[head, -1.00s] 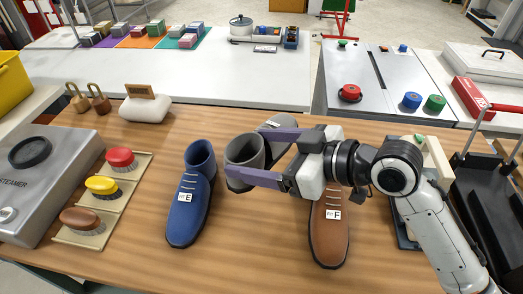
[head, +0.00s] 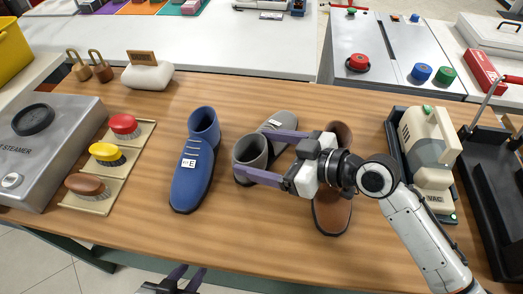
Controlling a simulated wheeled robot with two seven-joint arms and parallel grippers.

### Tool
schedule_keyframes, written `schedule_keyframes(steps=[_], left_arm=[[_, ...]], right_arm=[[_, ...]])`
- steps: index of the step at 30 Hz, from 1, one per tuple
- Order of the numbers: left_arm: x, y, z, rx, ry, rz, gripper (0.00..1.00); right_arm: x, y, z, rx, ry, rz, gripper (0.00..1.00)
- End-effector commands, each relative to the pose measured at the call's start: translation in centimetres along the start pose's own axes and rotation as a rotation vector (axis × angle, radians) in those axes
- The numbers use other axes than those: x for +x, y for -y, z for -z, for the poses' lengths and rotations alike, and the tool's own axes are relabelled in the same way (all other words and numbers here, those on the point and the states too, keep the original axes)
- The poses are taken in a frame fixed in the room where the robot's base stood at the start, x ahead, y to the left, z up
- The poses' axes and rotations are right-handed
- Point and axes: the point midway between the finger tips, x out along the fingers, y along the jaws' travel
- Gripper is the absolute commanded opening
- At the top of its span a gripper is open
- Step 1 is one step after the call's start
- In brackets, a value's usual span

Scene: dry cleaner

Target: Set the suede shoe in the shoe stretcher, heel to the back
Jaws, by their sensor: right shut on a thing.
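The grey shoe (head: 283,121), which I take for the suede one, has a white tag near its toe. Its ankle opening is toward the front left and its toe points to the back right. My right gripper (head: 254,152) is shut on it around the ankle. I cannot tell whether the sole touches the table. My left gripper (head: 183,278) is empty at the bottom edge, its two fingertips apart. At the far right, a black frame with metal posts and a red bar (head: 502,190) may be the shoe stretcher; it is partly cut off.
On the wooden table (head: 120,225), a blue shoe (head: 196,172) stands left of the grey one. A brown shoe (head: 330,215) lies partly under my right arm. A cream vacuum (head: 428,150) stands between it and the black frame. Brushes (head: 105,153) and a steamer (head: 45,150) are left.

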Motion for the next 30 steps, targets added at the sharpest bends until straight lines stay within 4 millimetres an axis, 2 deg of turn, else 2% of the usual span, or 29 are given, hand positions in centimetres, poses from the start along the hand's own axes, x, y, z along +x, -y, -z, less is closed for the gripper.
schedule_keyframes(steps=[4,5,8,19,23,30], left_arm=[[0.3,0.1,0.2,0.001,-0.008,0.001,0.31],[0.3,0.1,0.2,0.002,-0.008,0.001,0.31],[0.3,0.1,0.3,0.002,-0.009,0.001,0.31],[0.1,0.1,0.3,0.001,-0.006,0.001,0.31],[0.2,0.1,0.0,0.001,-0.003,0.001,0.31],[0.5,0.1,-0.6,0.000,0.001,0.001,0.31]], right_arm=[[0.1,-0.1,-0.2,-0.003,-0.003,-0.001,0.29],[0.1,0.0,-0.3,0.000,0.000,0.000,0.79],[0.1,0.0,-0.2,0.000,0.000,0.000,0.96],[-0.5,-0.1,0.0,-0.001,0.001,-0.002,0.96],[-2.6,-0.1,-0.1,-0.003,0.003,-0.002,0.96],[-7.9,-0.1,-0.3,-0.003,0.005,-0.002,0.96]])
